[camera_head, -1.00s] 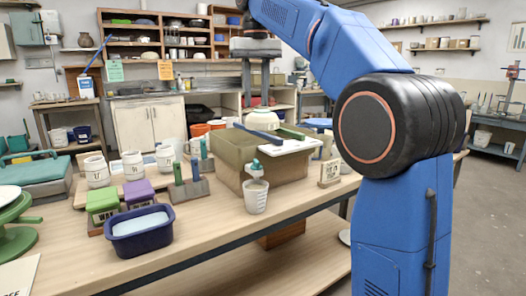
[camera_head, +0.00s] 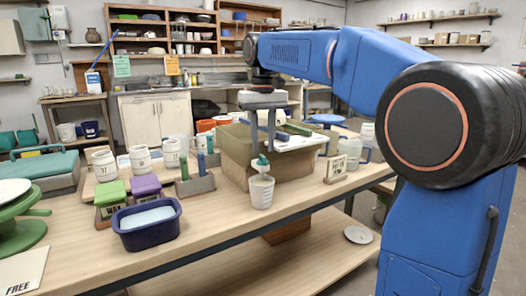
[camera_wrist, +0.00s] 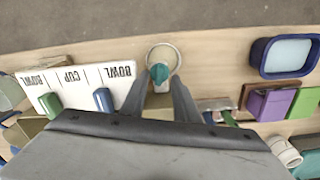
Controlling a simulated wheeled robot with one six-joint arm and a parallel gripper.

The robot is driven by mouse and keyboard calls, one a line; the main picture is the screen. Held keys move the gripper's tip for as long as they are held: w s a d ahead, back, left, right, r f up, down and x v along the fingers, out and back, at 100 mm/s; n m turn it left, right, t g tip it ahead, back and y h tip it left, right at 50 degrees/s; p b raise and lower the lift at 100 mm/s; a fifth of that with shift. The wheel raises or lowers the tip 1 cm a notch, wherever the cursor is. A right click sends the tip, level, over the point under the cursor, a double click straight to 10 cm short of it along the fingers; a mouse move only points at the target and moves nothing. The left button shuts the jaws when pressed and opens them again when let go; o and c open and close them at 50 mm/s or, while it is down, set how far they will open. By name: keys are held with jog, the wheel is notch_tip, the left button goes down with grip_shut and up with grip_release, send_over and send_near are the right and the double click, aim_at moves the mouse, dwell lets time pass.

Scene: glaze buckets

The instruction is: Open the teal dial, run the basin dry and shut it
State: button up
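The basin (camera_head: 236,160) is an olive-tan box on the table. A small teal dial (camera_head: 262,161) sits at its front, above a clear measuring cup (camera_head: 261,194). Whether liquid is in the cup or running into it, I cannot tell. My gripper (camera_head: 263,147) points down with its fingers apart, just above the dial. I cannot tell whether the fingers touch the dial. The basin's inside is mostly hidden.
A small sign (camera_head: 336,167), a navy tub (camera_head: 147,228), green (camera_head: 111,191) and purple (camera_head: 146,184) blocks and several white jars stand on the table.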

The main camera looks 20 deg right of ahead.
aim_at(263, 159)
jog(key=shift+f, duration=1.4)
grip_shut()
